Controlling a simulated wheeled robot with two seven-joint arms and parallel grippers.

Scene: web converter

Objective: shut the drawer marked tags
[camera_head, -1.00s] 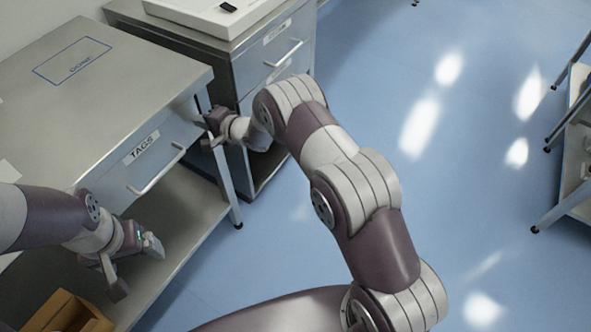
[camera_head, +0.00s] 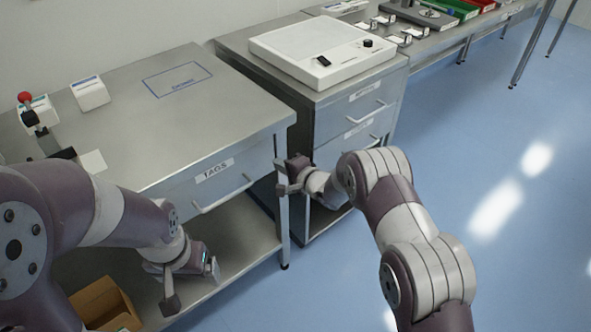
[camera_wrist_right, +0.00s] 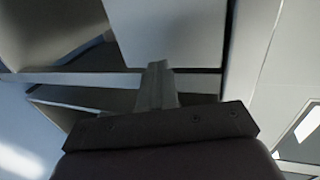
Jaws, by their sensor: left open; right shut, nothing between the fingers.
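The drawer marked TAGS (camera_head: 222,180) is under the top of the steel table, with a pale bar handle on its front. Its front looks about flush with the table frame; a small gap cannot be ruled out. My right gripper (camera_head: 286,178) is shut and empty, beside the drawer's right end at the table's front leg. In the right wrist view its closed fingers (camera_wrist_right: 157,85) point toward pale panels; contact cannot be told. My left gripper (camera_head: 192,282) is open and empty, below and in front of the drawer, over the lower shelf.
The steel table (camera_head: 215,115) has a blue outlined rectangle and small dispensers on top. A cabinet (camera_head: 350,112) with drawers and a white device (camera_head: 322,50) stands to the right. A cardboard box (camera_head: 103,302) sits at lower left. Blue floor (camera_head: 480,150) is clear at right.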

